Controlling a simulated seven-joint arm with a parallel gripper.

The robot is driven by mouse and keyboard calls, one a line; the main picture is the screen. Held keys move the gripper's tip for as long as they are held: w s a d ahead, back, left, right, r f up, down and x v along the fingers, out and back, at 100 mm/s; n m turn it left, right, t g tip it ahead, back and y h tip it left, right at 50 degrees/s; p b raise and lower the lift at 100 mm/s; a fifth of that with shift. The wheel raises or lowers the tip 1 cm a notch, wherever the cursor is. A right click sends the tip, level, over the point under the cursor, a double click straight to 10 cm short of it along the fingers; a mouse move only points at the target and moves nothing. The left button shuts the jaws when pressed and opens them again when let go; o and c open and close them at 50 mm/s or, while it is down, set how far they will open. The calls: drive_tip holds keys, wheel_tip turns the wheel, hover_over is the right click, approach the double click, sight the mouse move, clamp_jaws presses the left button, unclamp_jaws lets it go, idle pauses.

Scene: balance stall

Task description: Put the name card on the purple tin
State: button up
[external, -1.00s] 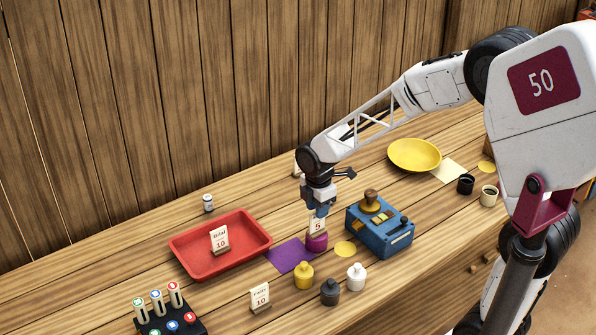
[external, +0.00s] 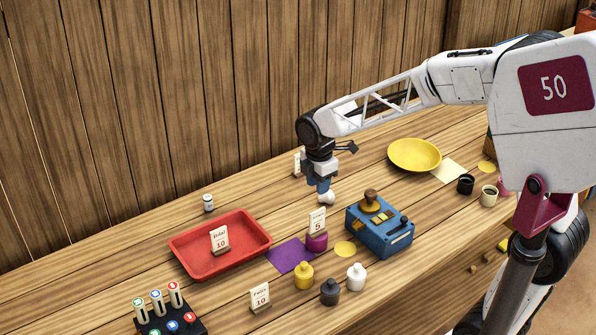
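The purple tin (external: 318,242) stands on the table between the purple mat and the blue box. A small white name card (external: 318,220) marked 5 stands upright at the top of the tin and appears to rest on it. My gripper (external: 323,189) is above and behind the card, apart from it. Its fingers are too small to tell whether they are open or shut. A small white object (external: 327,199) shows just below the fingertips; I cannot tell whether they touch it.
A red tray (external: 187,257) with a card in it is at left, the purple mat (external: 283,260) beside it. A blue box (external: 372,235) stands close right of the tin. Yellow (external: 303,277), dark (external: 330,293) and white (external: 356,278) bottles stand in front. A yellow plate (external: 414,153) is behind.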

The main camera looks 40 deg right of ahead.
idle(0.3)
drive_tip(key=s+d+r+m+t, duration=0.1)
drive_tip(key=s+d+r+m, duration=0.2)
drive_tip(key=s+m, duration=0.3)
drive_tip(key=s+d+r+m, duration=0.3)
drive_tip(key=s+m, duration=0.3)
drive_tip(key=s, duration=0.7)
drive_tip(key=s+d+r+m+t, duration=0.1)
drive_tip(key=s+d+r+m, duration=0.2)
drive_tip(key=s+m, duration=0.3)
drive_tip(key=s, duration=0.3)
drive_tip(key=shift+s+d+r+t, duration=0.25)
drive_tip(key=shift+r+t, duration=0.05)
drive_tip(key=shift+r, duration=0.05)
